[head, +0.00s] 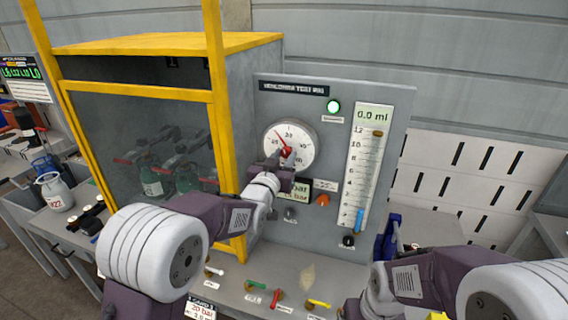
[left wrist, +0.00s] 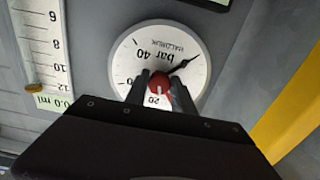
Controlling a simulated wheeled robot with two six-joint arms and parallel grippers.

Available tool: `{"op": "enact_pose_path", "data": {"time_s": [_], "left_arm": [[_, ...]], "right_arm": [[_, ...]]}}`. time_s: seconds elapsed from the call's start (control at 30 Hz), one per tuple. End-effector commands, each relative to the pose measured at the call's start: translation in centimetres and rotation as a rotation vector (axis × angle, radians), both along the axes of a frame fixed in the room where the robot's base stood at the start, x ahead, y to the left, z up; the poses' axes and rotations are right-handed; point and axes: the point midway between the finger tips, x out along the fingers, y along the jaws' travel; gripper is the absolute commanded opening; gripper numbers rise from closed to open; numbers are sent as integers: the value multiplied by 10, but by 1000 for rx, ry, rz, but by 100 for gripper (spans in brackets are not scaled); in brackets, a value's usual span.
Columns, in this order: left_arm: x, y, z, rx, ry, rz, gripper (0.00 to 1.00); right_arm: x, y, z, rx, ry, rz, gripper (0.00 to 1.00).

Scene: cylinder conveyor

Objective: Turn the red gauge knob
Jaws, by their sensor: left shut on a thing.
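The red knob (left wrist: 159,84) sits at the lower middle of a round white gauge dial (left wrist: 185,45) in the left wrist view. My left gripper (left wrist: 160,78) is shut on the knob, with one dark finger on each side of it. A dark needle on the dial points up and right in that view. In the head view the gauge (head: 302,137) is on the grey test-rig panel, and my left gripper (head: 274,160) reaches it from below left. A bit of red shows on the dial there; the gripper partly covers the dial. My right arm enters at lower right; its gripper is outside the frame.
A scale reading 0.0 ml (head: 367,160) is right of the gauge. A yellow-framed cabinet (head: 140,100) stands to the left. Coloured levers (head: 256,285) line the bench below.

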Motion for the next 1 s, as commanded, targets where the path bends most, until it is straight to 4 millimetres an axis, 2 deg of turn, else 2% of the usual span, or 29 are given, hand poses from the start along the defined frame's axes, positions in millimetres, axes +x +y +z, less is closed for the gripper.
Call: {"op": "enact_pose_path", "data": {"time_s": [0.03, 0.5, 1.0], "left_arm": [[0, 0, -4, -40, 8, 0, 0], [-1, -2, -2, -456, 144, -1, 0], [-1, -2, 1, -733, 235, 0, 0]], "right_arm": [[0, 0, -11, 0, 0, 0, 85], [0, 0, -51, 0, 0, 0, 85], [0, 0, -73, 0, 0, 0, 85]]}}
